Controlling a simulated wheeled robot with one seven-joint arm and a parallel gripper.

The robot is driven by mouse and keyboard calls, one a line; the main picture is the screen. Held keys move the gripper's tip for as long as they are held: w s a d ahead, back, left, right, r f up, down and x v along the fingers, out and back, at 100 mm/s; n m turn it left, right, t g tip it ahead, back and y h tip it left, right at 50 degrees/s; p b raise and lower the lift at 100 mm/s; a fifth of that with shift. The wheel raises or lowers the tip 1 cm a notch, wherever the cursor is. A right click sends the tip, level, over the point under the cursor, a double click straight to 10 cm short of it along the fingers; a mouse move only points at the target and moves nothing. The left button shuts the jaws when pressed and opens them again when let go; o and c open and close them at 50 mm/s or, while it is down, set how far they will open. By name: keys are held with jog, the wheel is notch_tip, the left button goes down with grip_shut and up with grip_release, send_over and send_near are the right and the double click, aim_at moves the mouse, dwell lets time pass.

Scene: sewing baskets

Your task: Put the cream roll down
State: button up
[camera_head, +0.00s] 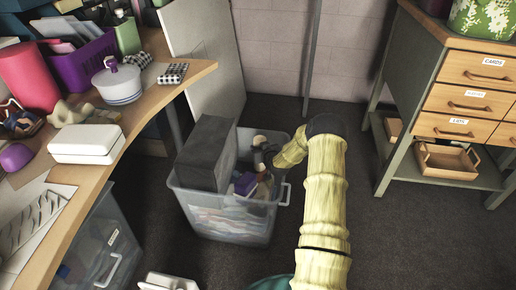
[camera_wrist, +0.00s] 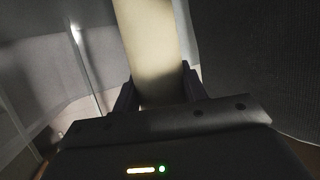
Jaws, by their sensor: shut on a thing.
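A cream roll (camera_wrist: 150,45) stands between the two dark fingers of my gripper (camera_wrist: 158,85) in the wrist view, and the fingers are shut on it. Its lower end is hidden by the gripper body. In the head view, my yellowish arm reaches over the right side of a clear plastic bin (camera_head: 228,228). My gripper is small and dark there among the bin's contents, so its exact outline is hard to tell. A small pale end at the bin's back right appears to be the cream roll (camera_head: 259,139).
The bin holds a dark grey box (camera_head: 207,158) and several mixed items. A curved wooden desk (camera_head: 150,95) at left carries a white case (camera_head: 87,143), a lidded pot (camera_head: 118,84) and a purple basket (camera_head: 82,60). A drawer cabinet (camera_head: 470,80) stands right. Dark floor (camera_head: 410,235) is clear at lower right.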

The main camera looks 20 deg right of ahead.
jog(key=o, duration=1)
jog(key=shift+r, duration=0.1)
jog(key=p+v, duration=0.2)
jog(key=v, duration=0.2)
jog(key=p+v, duration=0.2)
jog(key=v, duration=0.2)
jog(key=shift+w+r, duration=0.2)
jog(key=shift+r, duration=0.2)
